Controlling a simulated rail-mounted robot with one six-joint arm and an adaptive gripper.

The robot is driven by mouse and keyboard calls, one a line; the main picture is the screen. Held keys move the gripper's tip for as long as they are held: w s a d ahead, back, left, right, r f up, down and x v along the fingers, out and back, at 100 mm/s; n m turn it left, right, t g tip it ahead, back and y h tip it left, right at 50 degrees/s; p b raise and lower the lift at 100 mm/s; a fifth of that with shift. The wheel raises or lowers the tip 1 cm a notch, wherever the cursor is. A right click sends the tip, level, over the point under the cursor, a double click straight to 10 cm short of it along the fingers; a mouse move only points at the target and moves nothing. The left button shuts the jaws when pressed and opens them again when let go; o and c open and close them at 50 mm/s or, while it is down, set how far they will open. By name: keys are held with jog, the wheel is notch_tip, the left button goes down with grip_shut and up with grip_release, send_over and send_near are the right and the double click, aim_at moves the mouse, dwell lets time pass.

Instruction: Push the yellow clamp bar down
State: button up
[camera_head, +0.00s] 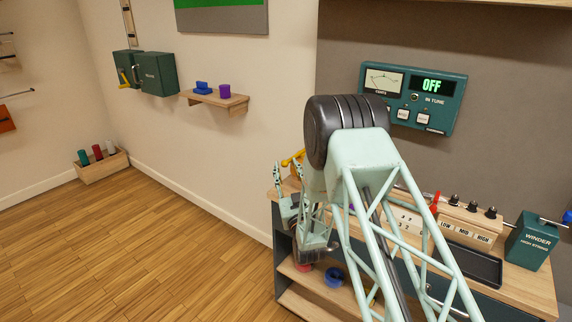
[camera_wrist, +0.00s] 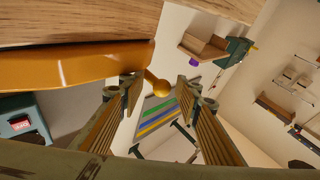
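In the head view a small part of the yellow bar (camera_head: 293,158) shows at the bench's left end; my arm hides the rest. My gripper (camera_wrist: 160,92) is open and empty, its two fingers apart. In the head view my gripper (camera_head: 288,168) points upward beside the bench.
The wooden bench (camera_head: 525,285) carries a green winder box (camera_head: 531,240), a knob panel (camera_head: 468,218) and a dark tray (camera_head: 470,262). A tuner reading OFF (camera_head: 413,98) hangs behind. A wall shelf (camera_head: 215,99) holds blue and purple pieces.

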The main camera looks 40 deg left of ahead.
jog(key=r+v, duration=0.1)
jog(key=v, duration=0.9)
jog(key=shift+s+d, duration=0.35)
jog(key=shift+s, duration=0.1)
jog(key=shift+w, duration=0.1)
